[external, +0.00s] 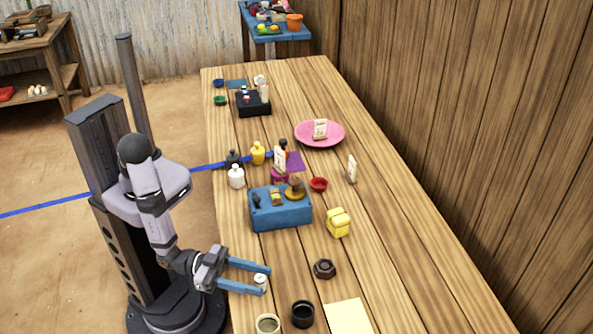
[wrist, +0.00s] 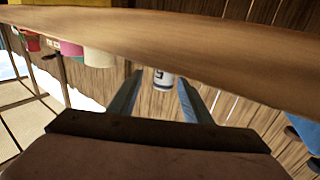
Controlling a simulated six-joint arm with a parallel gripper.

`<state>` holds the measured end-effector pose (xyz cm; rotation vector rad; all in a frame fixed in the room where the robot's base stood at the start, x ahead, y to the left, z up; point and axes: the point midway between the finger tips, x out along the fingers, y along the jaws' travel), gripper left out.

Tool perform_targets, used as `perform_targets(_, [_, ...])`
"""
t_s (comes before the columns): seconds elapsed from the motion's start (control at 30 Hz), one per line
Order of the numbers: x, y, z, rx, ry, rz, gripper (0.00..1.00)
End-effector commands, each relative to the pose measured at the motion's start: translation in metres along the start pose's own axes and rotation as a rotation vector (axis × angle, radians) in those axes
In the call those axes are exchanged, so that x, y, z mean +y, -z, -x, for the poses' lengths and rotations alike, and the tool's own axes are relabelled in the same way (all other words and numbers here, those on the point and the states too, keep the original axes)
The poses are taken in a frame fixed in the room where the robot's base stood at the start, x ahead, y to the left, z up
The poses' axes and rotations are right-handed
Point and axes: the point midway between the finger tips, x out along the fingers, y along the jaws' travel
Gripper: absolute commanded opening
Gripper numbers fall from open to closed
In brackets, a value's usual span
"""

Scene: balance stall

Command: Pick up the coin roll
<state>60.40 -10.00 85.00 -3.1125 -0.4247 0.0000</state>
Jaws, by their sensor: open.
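A small white cylinder (external: 260,281), which looks like the coin roll, stands on the wooden table near its front left edge. In the wrist view it is a white cylinder with a dark band (wrist: 163,79). My gripper (external: 265,278) is open, its two blue fingers reaching low over the table from the left. In the wrist view the fingers (wrist: 160,80) lie on either side of the white cylinder, with a visible gap at each side. I cannot tell whether the cylinder is fully between the tips in depth.
A dark brown hexagonal piece (external: 324,269), a black cup (external: 302,314), a tan cup (external: 267,324) and a pale yellow sheet (external: 347,317) lie nearby. A blue box (external: 281,219) with items on top and a yellow block (external: 338,222) stand farther back. The right side is mostly clear.

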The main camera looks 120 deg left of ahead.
Motion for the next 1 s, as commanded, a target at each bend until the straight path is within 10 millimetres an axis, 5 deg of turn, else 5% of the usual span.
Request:
perform_targets(0.5, [-0.005,-0.002,-0.048,0.0,0.001,0.0,0.45])
perform_targets(0.8, [-0.005,-0.003,-0.052,0.0,0.0,-0.001,0.45])
perform_targets(1.0, [-0.005,-0.003,-0.052,0.0,0.0,0.0,0.0])
